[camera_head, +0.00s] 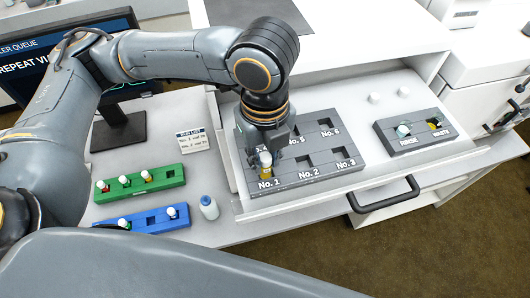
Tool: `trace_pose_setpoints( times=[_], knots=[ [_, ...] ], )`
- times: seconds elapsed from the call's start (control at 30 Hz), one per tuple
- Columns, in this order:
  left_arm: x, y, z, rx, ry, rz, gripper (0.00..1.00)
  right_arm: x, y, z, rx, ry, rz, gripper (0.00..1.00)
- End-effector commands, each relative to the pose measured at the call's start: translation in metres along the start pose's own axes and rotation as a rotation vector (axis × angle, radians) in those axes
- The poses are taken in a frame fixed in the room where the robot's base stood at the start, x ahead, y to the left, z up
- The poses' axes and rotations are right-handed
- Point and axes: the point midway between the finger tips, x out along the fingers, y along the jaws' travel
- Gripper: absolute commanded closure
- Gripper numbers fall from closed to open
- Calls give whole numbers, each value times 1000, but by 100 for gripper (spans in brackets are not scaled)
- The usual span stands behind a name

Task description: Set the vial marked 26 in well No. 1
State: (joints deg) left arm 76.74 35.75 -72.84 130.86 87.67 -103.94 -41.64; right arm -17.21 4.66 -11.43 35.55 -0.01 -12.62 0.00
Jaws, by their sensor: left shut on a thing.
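My left gripper (264,146) reaches down over the grey well block (330,174) in the pulled-out drawer. It is shut on a small vial (265,160) with a white cap and a yellow lower part. The vial is upright at well No. 1, just behind the printed "No. 1" label. I cannot tell whether its base is down in the well, and no number on it is readable. Wells No. 2, No. 3 and No. 6 look empty; the gripper hides part of the back left of the block. My right gripper is not in view.
A green rack (140,194) and a blue rack (183,225) hold capped vials at the left. A white bottle (209,207) stands beside them. A run list card (193,140) lies behind. A smaller grey block (408,145) sits at the drawer's right. The drawer handle (384,204) sticks out in front.

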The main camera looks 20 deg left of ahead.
Motion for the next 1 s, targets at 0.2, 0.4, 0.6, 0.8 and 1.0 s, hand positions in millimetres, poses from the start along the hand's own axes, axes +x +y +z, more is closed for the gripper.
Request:
trace_pose_setpoints(
  times=[0.2, 0.4, 0.6, 0.8, 1.0],
  knots=[
    [4, 0, 0, 0, 0, 0, 100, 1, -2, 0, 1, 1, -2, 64],
    [7, 0, 0, 0, -1, -1, 100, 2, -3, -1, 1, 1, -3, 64],
    [10, 0, 0, 0, 0, -1, 100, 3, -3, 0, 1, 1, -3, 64],
    [11, 0, 0, 0, 0, 0, 59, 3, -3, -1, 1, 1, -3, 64],
    [10, 0, 0, 0, 0, -1, 50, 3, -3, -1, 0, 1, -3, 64]
  ],
)
